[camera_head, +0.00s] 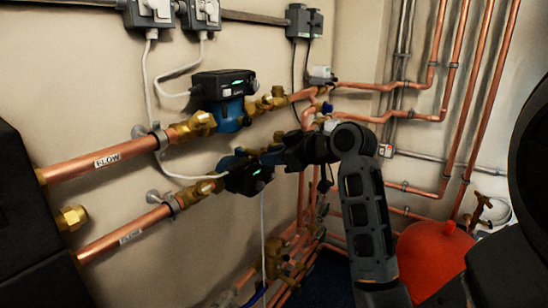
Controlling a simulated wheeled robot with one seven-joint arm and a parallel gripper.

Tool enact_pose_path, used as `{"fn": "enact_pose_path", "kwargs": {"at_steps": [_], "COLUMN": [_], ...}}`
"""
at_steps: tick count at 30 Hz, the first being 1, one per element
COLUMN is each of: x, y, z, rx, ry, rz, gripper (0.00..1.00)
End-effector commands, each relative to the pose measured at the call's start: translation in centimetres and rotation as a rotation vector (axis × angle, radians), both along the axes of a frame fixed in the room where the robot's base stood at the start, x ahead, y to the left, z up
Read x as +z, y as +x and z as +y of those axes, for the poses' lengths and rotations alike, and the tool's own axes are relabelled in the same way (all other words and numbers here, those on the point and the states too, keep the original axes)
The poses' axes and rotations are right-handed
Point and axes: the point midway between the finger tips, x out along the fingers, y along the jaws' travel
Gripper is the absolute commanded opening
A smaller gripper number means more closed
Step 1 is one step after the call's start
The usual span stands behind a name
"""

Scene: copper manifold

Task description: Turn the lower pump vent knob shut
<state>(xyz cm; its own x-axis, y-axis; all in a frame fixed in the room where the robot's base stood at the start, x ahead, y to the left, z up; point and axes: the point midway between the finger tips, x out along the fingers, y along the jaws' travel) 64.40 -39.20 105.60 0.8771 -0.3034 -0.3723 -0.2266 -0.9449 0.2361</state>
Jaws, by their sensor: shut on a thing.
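The lower pump (248,180) is a dark unit with a small green light, set in the lower copper pipe. My gripper (262,158) reaches in from the right and lies against the top of this pump, in front of its blue body. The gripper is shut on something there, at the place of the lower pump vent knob. The knob itself is hidden behind the dark fingers, so I cannot see its angle.
The upper pump (228,100) with brass fittings sits just above my gripper. Copper pipes labelled FLOW (108,160) run to the left. A red vessel (436,262) stands at lower right, beside my arm. White cables (263,235) hang near the pumps.

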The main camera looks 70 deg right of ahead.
Motion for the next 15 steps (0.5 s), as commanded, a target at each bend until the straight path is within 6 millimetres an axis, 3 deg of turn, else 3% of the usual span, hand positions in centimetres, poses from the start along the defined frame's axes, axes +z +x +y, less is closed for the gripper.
{"fn": "enact_pose_path", "kwargs": {"at_steps": [12, 13, 15], "x": [-0.05, -0.05, -0.05], "y": [0.02, 0.02, 0.02], "z": [0.11, 0.11, 0.11], "rx": [0.000, 0.000, 0.000], "ry": [-0.091, -0.091, -0.091], "rz": [0.022, 0.022, 0.022], "gripper": [0.00, 0.27, 0.34]}}
